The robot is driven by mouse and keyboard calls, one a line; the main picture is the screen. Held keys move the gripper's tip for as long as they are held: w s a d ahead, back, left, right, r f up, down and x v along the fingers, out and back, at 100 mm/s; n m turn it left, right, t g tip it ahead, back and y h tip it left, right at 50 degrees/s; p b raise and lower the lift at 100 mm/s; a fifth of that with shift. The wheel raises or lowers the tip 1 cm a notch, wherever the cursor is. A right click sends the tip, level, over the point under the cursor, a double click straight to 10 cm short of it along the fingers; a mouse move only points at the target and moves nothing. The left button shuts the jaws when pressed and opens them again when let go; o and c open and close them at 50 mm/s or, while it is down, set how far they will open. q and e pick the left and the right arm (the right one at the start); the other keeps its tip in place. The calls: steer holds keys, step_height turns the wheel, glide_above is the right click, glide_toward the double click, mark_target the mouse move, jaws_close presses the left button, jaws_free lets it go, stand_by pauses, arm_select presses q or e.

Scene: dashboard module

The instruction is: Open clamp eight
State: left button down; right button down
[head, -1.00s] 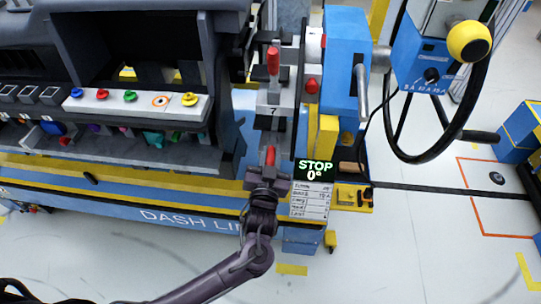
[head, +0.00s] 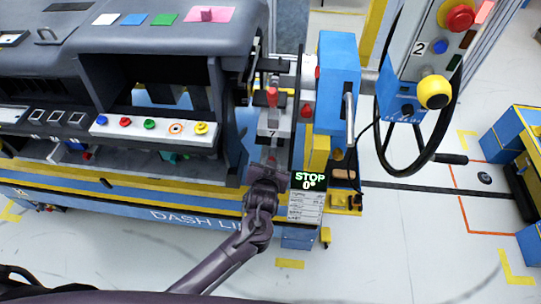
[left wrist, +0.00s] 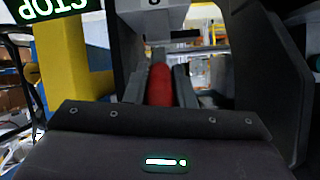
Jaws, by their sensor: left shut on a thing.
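My left gripper (head: 267,168) is at the near clamp on the right end of the dashboard fixture. In the left wrist view its two grey fingers (left wrist: 161,92) are shut on a red clamp handle (left wrist: 161,84). A pale block (left wrist: 150,18) with a partly cut-off mark that looks like an 8 is just beyond the handle. In the head view my gripper hides most of this clamp. Clamp seven (head: 271,130), labelled 7, is just behind it, with its own red handle (head: 271,97) standing up. My right gripper is not in view.
A black display (head: 309,181) reading STOP 0° is close to the right of my left gripper. A yellow post (head: 320,154) and blue housing (head: 338,85) stand beyond it. A black handwheel (head: 385,150) is farther right. The dark dashboard (head: 150,65) fills the left.

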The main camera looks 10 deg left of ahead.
arm_select(q)
steer(key=shift+w+r+g+p, duration=0.25)
steer(key=shift+r+g+p, duration=0.4)
steer(key=shift+p, duration=0.45)
steer(key=shift+f+g, duration=0.15)
steer(key=shift+g, duration=0.2)
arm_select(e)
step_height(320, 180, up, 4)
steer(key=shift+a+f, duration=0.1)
arm_select(q)
steer(key=c, duration=1.2)
jaws_free()
steer(key=shift+c, duration=0.2)
steer(key=v, duration=0.7)
steer(key=shift+s, duration=0.25)
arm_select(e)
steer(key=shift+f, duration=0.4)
